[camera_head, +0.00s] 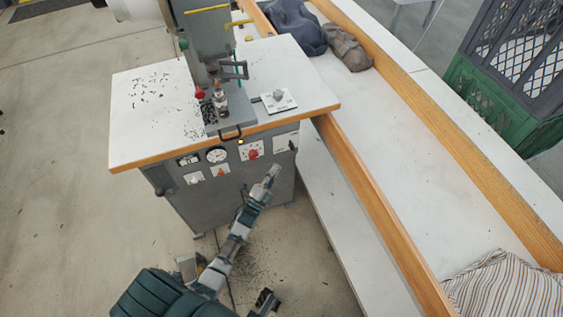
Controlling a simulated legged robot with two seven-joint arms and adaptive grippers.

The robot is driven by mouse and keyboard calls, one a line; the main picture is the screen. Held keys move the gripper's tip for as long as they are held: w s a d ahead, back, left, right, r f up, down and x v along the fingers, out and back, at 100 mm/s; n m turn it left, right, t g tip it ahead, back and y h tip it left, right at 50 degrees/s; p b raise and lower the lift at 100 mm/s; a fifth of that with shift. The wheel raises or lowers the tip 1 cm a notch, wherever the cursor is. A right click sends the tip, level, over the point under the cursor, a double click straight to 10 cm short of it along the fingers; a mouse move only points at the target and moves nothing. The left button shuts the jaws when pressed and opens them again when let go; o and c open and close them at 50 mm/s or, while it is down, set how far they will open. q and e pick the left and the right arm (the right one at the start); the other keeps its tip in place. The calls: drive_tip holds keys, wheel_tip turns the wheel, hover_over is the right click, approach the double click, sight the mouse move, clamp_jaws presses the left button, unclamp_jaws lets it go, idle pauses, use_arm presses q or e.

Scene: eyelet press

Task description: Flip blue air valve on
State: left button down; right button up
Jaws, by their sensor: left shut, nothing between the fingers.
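The eyelet press cabinet (230,192) stands ahead, with gauges and switches along its upper front. I cannot make out a blue air valve on it; a small dark fitting (292,146) sits on the pale plate at the panel's right end. My left gripper (273,170) is shut and empty. In the picture it lies just below the right part of the control row, overlapping the cabinet front. I cannot tell whether it touches the cabinet.
A red knob (253,154) and a round gauge (217,155) are on the panel. The white tabletop (140,125) with its wooden edge overhangs it. A long white bench with wooden rails (375,205) runs along the right.

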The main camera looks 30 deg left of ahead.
use_arm(q)
drive_tip(key=shift+s+a+f, duration=0.15)
drive_tip(key=shift+s, duration=0.65)
drive_tip(key=shift+s+a+f, duration=0.1)
drive_tip(key=shift+s, duration=0.65)
drive_tip(key=shift+s+a+f, duration=0.15)
drive_tip(key=shift+s, duration=0.65)
use_arm(e)
drive_tip(key=shift+s+d+g, duration=0.15)
drive_tip(key=shift+s+g, duration=0.25)
drive_tip(key=shift+s, duration=0.5)
use_arm(q)
drive_tip(key=shift+a, duration=0.15)
